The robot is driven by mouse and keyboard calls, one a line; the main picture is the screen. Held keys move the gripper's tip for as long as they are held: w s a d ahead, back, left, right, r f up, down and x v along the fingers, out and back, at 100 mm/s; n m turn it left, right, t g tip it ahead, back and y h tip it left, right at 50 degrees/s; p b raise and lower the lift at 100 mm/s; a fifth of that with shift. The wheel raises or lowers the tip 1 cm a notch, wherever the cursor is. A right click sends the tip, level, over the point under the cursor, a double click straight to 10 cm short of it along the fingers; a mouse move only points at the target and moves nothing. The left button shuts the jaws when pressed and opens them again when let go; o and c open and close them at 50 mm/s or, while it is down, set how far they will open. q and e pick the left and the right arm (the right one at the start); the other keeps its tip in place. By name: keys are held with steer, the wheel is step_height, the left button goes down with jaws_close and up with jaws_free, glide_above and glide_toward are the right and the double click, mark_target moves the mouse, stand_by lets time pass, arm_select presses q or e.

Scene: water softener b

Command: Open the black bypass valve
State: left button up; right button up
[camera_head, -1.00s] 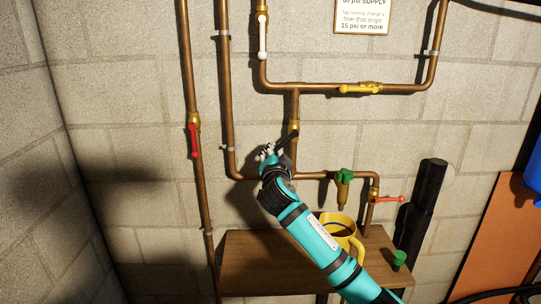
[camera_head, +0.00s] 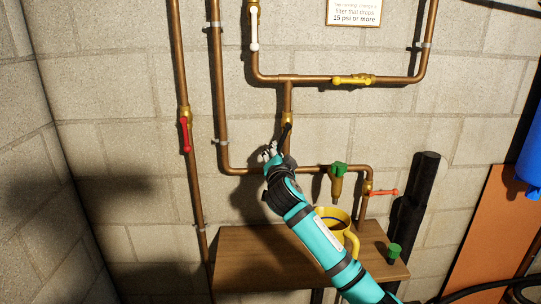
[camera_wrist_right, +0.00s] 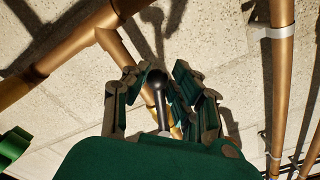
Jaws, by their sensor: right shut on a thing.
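The black bypass valve handle (camera_head: 286,134) sits on the vertical copper pipe that runs down from the upper pipe to the lower one. It stands nearly upright, close to in line with that pipe. Its brass body (camera_head: 287,118) shows just above. My right gripper (camera_head: 272,154) is at the handle's lower part, which is hidden behind the gripper in the head view. In the right wrist view the handle's round black tip (camera_wrist_right: 156,78) lies between the two fingers of my right gripper (camera_wrist_right: 157,74), shut around it. My left gripper is not in view.
Nearby are a red-handled valve (camera_head: 185,134), a white handle (camera_head: 254,30), a yellow handle (camera_head: 352,82), a green-capped valve (camera_head: 337,184) and an orange-red handle (camera_head: 383,192). A yellow mug (camera_head: 350,236) and a green-topped piece (camera_head: 393,251) stand on the wooden shelf (camera_head: 245,258).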

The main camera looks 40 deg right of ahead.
steer(key=shift+s+d, duration=0.15)
steer(key=shift+d, duration=0.15)
steer(key=shift+o, duration=0.6)
steer(key=shift+s+d+f, duration=0.1)
steer(key=shift+s+d, duration=0.25)
steer(key=shift+d, duration=0.2)
steer(key=shift+s+d, duration=0.3)
steer(key=shift+d, duration=0.2)
steer(key=o, duration=0.7)
steer(key=shift+c, duration=0.2)
steer(key=shift+o, duration=1.4)
steer(key=shift+s+d, duration=0.1)
steer(key=shift+d, duration=0.1)
steer(key=shift+a, duration=0.15)
steer(key=v, duration=1.2)
